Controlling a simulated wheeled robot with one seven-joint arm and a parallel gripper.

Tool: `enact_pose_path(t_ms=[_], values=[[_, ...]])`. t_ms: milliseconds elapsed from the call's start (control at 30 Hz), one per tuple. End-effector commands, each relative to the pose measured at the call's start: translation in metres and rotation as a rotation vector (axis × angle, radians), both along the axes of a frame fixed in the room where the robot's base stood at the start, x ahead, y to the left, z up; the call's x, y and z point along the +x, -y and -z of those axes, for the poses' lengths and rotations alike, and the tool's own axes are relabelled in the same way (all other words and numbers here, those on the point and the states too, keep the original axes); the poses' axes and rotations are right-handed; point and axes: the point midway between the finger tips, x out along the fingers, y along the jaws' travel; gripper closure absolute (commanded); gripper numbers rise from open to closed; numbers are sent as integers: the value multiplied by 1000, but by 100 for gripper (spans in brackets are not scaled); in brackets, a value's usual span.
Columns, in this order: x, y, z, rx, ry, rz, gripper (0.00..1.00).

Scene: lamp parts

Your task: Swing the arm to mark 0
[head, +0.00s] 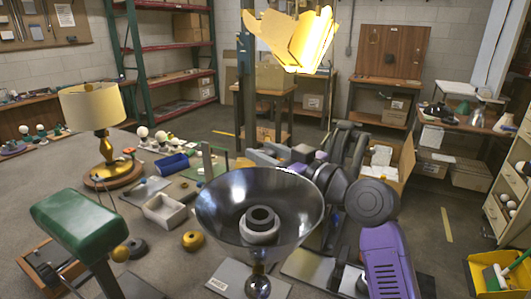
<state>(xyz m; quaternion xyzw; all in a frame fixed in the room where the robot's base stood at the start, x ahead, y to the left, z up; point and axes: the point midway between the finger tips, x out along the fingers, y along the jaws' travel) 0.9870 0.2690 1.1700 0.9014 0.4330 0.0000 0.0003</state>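A yellow petalled lamp shade (300,38) hangs at the top of the head view, beside a tall dark upright post (246,85). Whether an arm joins the two is unclear. No scale or mark 0 can be made out. My purple and grey arm reaches from the lower right towards the middle of the table. Its far end, around my gripper (268,157), is small and partly covered by its own links, so the fingers cannot be told apart. I see no clear contact between it and a lamp part. A dark shiny reflector bowl (220,212) stands in front, hiding part of the table.
A brass lamp with a cream shade (90,106) stands at left. A green lamp shade (83,222) is at the near left. A yellow bin (497,272) is at lower right.

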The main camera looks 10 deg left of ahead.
Motion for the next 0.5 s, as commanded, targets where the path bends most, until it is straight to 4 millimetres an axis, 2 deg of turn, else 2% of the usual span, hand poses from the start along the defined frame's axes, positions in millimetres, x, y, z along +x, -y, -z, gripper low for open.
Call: enact_pose_path(t_ms=[33, 100, 500], values=[[0, 0, 0, 0, 0, 0, 92], [0, 0, 0, 1, -1, 0, 100], [-1, -2, -1, -1, -6, 55, 100]])
